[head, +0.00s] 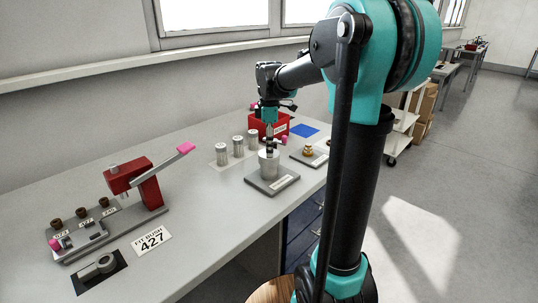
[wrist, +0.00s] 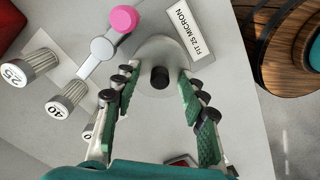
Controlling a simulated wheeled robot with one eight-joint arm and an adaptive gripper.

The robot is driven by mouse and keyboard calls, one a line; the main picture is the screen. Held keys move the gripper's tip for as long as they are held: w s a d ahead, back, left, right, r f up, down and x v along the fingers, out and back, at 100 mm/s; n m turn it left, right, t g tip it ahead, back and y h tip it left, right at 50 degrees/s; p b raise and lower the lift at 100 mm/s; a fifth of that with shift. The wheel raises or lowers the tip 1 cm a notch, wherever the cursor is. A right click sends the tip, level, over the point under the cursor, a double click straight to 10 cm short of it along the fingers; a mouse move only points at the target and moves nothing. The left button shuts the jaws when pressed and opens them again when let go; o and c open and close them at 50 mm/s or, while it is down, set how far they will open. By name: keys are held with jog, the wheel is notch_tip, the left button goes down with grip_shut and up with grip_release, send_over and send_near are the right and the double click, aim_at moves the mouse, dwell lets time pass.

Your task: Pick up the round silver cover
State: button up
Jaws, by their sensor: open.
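The round silver cover (wrist: 165,52) shows in the wrist view with a black knob (wrist: 159,77) on top. In the head view it tops the silver cylinder (head: 268,163) on a grey base plate. My gripper (wrist: 158,84) is open above it, with one finger on each side of the knob in the picture. I cannot tell whether the fingers touch anything. In the head view my gripper (head: 269,132) points down over the cylinder and partly hides its top. A pink-tipped lever (wrist: 102,48) lies beside the cover.
Filter cylinders (wrist: 67,98) marked 25 and 40 stand left of the cover. A "FIT 25 MICRON" label (wrist: 190,33) lies on the plate.

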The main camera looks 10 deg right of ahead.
grip_shut()
jog(key=shift+r, duration=0.15)
